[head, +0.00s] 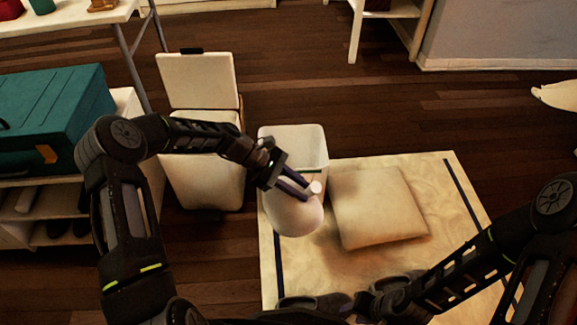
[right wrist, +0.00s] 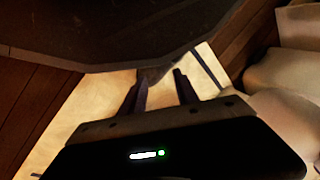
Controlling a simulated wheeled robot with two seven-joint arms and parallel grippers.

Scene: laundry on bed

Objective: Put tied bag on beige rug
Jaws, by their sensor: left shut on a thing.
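A white, rounded tied bag (head: 293,213) hangs from my left gripper (head: 303,190), which is shut on its knotted top. The bag is over the left part of the beige rug (head: 300,262), just in front of a white bin. I cannot tell whether its underside touches the rug. The rug is pale with dark stripes near its sides. My right gripper (right wrist: 160,88) has its fingers apart with nothing between them, above the rug's near part. In the head view it is low in the picture and partly hidden by my arm.
A beige cushion (head: 378,205) lies on the rug, right of the bag. An open white bin (head: 294,140) stands at the rug's far left corner. A lidded white bin (head: 207,175) stands further left. A teal case (head: 50,115) sits on a shelf. Rug right of the cushion is clear.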

